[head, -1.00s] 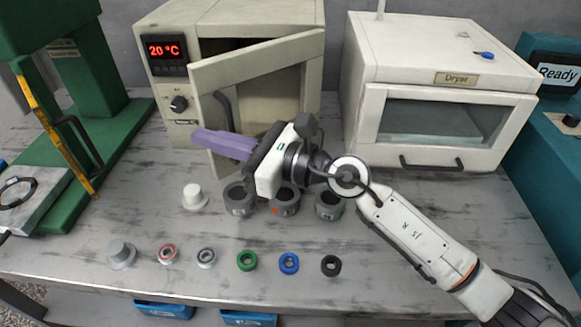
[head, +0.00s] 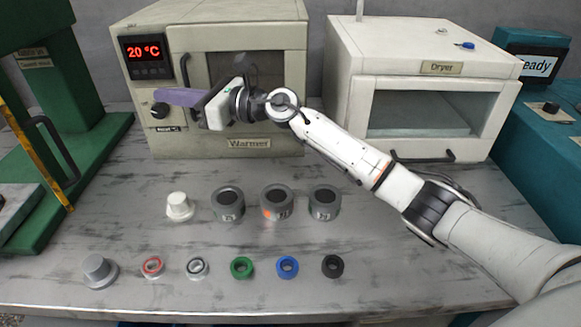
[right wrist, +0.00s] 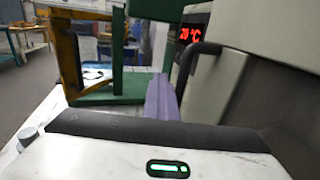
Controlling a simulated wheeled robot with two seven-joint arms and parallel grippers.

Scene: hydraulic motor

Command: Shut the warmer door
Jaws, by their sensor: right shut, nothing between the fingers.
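The warmer (head: 145,105) is a beige box at the back with a red 20 °C display. Its door (head: 282,118), with a dark window and a dark curved handle (head: 185,65) at the left, lies flush or nearly flush with the front. I cannot tell whether it is fully shut. My right gripper (head: 178,97) has shut, empty purple fingers pointing left in front of the door's left part and the control panel. The right wrist view shows the fingers (right wrist: 162,98) beside the handle (right wrist: 192,62); contact is unclear. My left gripper is out of view.
A dryer (head: 347,85) stands right of the warmer, and a green press frame (head: 80,85) stands left. Dark-topped cups (head: 275,203), a white part (head: 178,206) and several rings (head: 241,267) lie on the table in front. The table between them and the warmer is clear.

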